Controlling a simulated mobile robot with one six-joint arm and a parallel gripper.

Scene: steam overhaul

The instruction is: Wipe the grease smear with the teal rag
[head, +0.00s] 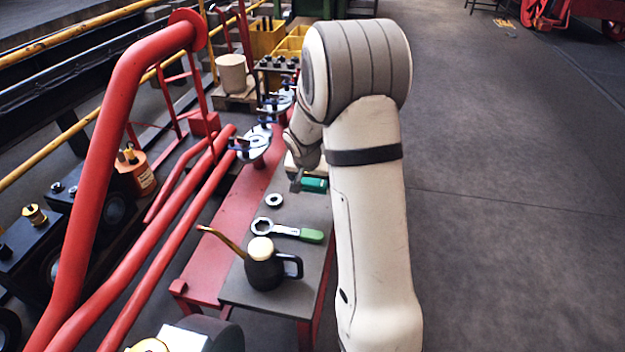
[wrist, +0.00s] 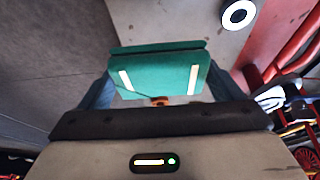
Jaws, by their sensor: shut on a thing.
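The teal rag (head: 315,185) is a folded green pad with two pale stripes, plain in the wrist view (wrist: 160,70). My gripper (head: 298,184) is shut on it, with one blue-grey finger at each side of it in the wrist view. The rag is over the far part of the grey bench top (head: 296,268); whether it touches the surface I cannot tell. I cannot make out the grease smear in either view; my arm and the rag hide part of the bench. A small orange-brown patch shows at the rag's near edge in the wrist view.
On the bench are a metal ring (head: 274,200), a green-handled wrench (head: 290,231) and a black oil can (head: 264,265) with a long spout. The ring also shows in the wrist view (wrist: 238,14). Red pipes (head: 150,250) run along the left. Open floor lies right.

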